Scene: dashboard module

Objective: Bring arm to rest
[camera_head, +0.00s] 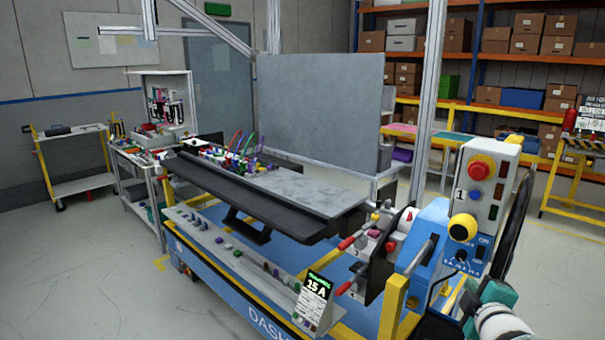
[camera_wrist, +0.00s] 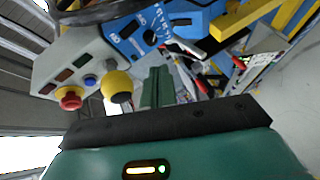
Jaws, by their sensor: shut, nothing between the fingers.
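My gripper (camera_wrist: 157,84) shows in the wrist view as two green fingers pressed together, with nothing between them. In that view the fingertips lie close to the yellow knob (camera_wrist: 117,86) of the grey control box (camera_wrist: 62,62); I cannot tell if they touch. In the head view part of my arm, white and teal, shows at the lower right corner, below the control box (camera_head: 492,178). The fingertips cannot be made out there.
The dashboard module (camera_head: 290,190) lies on a blue and yellow stand (camera_head: 225,290). Red-handled clamps (camera_head: 346,242) and a blue panel (camera_head: 428,235) are beside my arm. A grey metal post (camera_head: 428,100) rises behind. Open floor (camera_head: 80,270) lies at the left.

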